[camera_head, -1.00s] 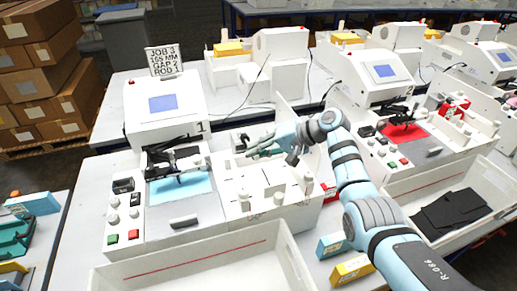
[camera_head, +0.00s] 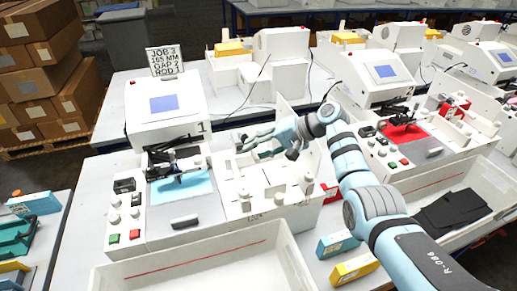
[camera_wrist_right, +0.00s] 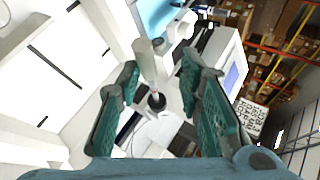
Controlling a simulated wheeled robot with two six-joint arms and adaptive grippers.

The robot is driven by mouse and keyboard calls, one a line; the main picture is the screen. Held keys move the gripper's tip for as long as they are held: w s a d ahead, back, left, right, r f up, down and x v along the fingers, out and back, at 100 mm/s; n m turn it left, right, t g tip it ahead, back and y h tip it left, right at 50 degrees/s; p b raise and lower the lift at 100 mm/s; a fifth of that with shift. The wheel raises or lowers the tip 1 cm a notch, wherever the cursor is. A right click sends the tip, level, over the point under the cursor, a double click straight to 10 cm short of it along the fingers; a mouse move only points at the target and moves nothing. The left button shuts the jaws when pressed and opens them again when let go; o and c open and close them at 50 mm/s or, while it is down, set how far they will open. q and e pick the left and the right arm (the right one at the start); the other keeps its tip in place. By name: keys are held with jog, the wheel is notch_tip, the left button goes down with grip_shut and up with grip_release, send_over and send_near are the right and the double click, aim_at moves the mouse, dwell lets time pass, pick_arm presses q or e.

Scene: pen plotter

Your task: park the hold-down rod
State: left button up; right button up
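My right gripper (camera_head: 248,146) comes in from the right over the white tray section of the plotter marked 1 (camera_head: 160,118). It also shows in the right wrist view (camera_wrist_right: 150,92), its two green finger pads apart. Between them is a pale upright rod-like piece (camera_wrist_right: 147,65) with a dark round end (camera_wrist_right: 157,101). Gaps show on both sides of it, and I cannot tell whether it is the hold-down rod. Pale knobs (camera_head: 245,200) stand on the tray section in front of the gripper. My left gripper is not in view.
A card reading JOB 3, 165 MM, GAP 2, ROD 1 (camera_head: 165,60) stands behind the plotter. A blue sheet (camera_head: 180,188) lies on its bed. An empty white bin (camera_head: 205,262) is in front. A second plotter with a red sheet (camera_head: 403,133) stands to the right.

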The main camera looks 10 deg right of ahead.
jog(key=shift+d+r, duration=0.1)
jog(key=v, duration=1.1)
jog(key=shift+s+d+r, duration=0.2)
jog(key=shift+d+r, duration=0.05)
